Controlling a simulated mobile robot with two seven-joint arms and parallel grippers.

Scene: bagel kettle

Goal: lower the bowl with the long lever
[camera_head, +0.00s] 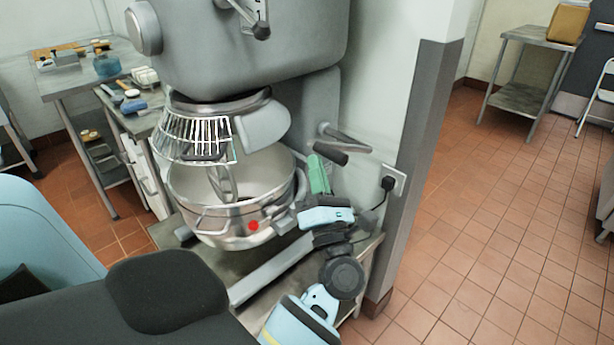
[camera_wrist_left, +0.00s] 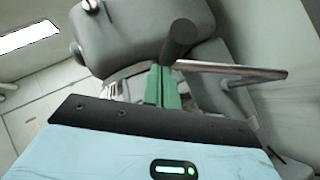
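The mixer's metal bowl (camera_head: 190,188) hangs upright under the mixer head, with a red dot on its front. The long lever (camera_head: 348,138) sticks out from the mixer column to the right of the bowl and ends in a dark grip. In the left wrist view the lever rod (camera_wrist_left: 230,70) runs to the dark grip (camera_wrist_left: 178,42), just beyond my fingertips. My left gripper (camera_head: 318,160) has green fingers pointing up, just below the grip. In the wrist view the left gripper's fingers (camera_wrist_left: 162,72) lie together with nothing between them. I cannot tell whether they touch the grip. My right gripper is not in view.
The mixer (camera_head: 240,50) has a wire guard (camera_head: 190,138) above the bowl and stands on a metal table (camera_head: 250,262). A wall corner (camera_head: 425,130) and a plugged-in cable (camera_head: 388,184) are close on the right. Side tables stand at the back left; open tiled floor is on the right.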

